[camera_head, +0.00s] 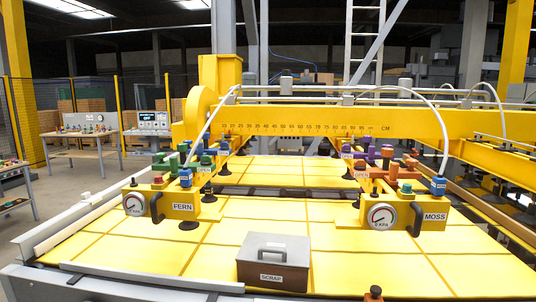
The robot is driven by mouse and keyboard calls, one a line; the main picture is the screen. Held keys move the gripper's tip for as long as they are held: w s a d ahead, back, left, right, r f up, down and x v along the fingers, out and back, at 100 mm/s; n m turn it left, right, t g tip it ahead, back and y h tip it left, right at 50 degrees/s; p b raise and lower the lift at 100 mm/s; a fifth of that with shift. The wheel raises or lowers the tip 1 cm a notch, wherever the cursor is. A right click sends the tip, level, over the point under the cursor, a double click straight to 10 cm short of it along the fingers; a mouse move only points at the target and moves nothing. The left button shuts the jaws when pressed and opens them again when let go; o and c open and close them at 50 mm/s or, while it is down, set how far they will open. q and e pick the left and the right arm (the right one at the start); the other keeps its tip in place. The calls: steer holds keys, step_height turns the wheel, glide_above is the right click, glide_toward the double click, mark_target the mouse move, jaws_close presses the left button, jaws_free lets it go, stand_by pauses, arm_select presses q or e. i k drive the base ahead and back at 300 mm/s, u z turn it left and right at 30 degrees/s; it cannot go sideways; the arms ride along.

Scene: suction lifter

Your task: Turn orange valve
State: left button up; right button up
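Neither of my grippers is in view. Two yellow valve blocks stand over the yellow panels, a left one labelled FERN (182,207) and a right one labelled MOSS (434,216). Each block has a round gauge, left (134,204) and right (382,217). Handle angles are too small to tell.
A brown box labelled SCRAP (273,263) sits on the panels at front centre. An orange-brown knob (375,292) shows at the bottom edge. A yellow beam with a ruler scale (300,121) crosses behind the blocks. White hoses (440,110) arch down to the blocks.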

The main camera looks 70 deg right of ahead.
mark_target(360, 163)
steer(key=u, duration=0.9)
steer(key=k, duration=2.3)
steer(key=z, duration=1.15)
